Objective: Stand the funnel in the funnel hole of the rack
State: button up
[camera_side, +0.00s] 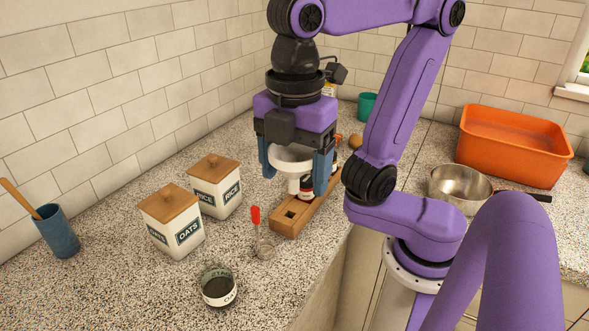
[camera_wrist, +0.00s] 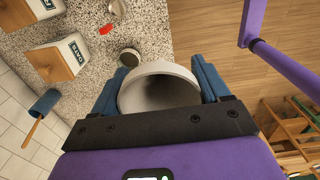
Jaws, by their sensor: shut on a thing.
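The white funnel (camera_side: 291,155) is held wide end up between the blue fingers of my gripper (camera_side: 295,172). In the wrist view its round rim (camera_wrist: 160,72) sits between the two fingertips (camera_wrist: 158,88). Its narrow lower part hangs above the wooden rack (camera_side: 285,230); whether it touches the rack I cannot tell. The rack has a dark square hole (camera_side: 290,214) at its near end, uncovered and in front of the funnel's lower end in the side view. Small dark bottles with white labels (camera_side: 306,187) stand in the rack behind and beside the funnel.
Rice (camera_side: 218,188) and oats (camera_side: 173,222) canisters stand left of the rack. A red-handled tool (camera_side: 256,217) and a dark-filled jar (camera_side: 219,287) are near its front. A steel pan (camera_side: 460,186) and orange basin (camera_side: 515,145) are right. A blue cup (camera_side: 57,230) stands far left.

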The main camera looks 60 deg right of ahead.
jog(key=shift+w+d+f, duration=0.15)
jog(key=shift+w+f, duration=0.2)
jog(key=shift+w, duration=0.05)
jog(key=w+d+f+m, duration=0.3)
jog(key=w+d+f, duration=0.1)
jog(key=d+f, duration=0.3)
jog(key=w+d+f+m, duration=0.3)
jog(key=w+d+f, duration=0.1)
jog(key=d+f, duration=0.3)
jog(key=shift+w+d+f, duration=0.3)
jog(key=shift+w+f, duration=0.1)
jog(key=shift+f, duration=0.25)
jog(key=shift+f, duration=2.1)
jog(key=shift+f, duration=0.9)
jog(key=shift+r, duration=0.1)
